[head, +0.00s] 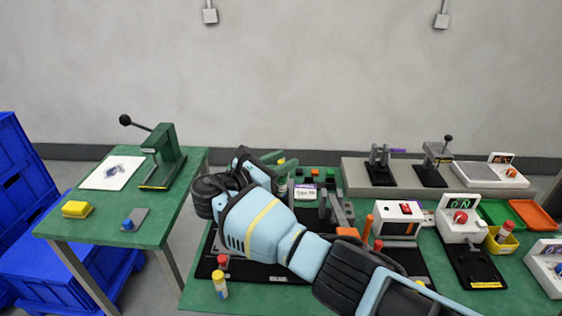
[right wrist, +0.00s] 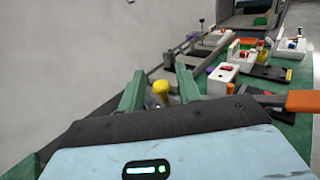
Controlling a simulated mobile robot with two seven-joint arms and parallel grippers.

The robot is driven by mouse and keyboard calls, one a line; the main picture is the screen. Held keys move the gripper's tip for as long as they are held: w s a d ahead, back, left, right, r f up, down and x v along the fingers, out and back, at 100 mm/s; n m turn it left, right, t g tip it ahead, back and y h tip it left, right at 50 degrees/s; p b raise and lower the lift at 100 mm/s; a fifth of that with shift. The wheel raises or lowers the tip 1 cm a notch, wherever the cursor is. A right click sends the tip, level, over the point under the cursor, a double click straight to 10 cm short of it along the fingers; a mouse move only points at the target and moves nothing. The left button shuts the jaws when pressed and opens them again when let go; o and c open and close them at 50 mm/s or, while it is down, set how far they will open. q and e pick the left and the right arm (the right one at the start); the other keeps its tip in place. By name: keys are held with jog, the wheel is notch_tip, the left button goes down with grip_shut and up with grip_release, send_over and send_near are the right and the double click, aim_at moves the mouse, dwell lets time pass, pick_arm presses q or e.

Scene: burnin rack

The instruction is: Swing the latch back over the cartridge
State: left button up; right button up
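My right gripper (head: 277,164) reaches in from the lower right over the black fixture on the green table. Its two green fingers also show in the right wrist view (right wrist: 160,88) and stand apart. A yellow knob (right wrist: 160,90) on a greyish part shows between or just beyond them; I cannot tell if they touch it. The knob shows as a small yellow spot in the head view (head: 281,161). A grey lever with an orange end (head: 347,231) lies right of my wrist; I cannot tell whether it is the latch. My arm hides much of the fixture, and I cannot make out the cartridge. My left gripper is out of view.
A red-capped bottle (head: 222,262) and a yellow-capped bottle (head: 218,288) stand at the front left of the fixture. A white device with a red button (head: 398,222) stands to the right. A green press (head: 163,158) stands on the separate left table.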

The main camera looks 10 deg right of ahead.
jog(key=v, duration=0.7)
jog(key=shift+s+a, duration=0.2)
jog(key=shift+a, duration=0.15)
jog(key=shift+f, duration=0.1)
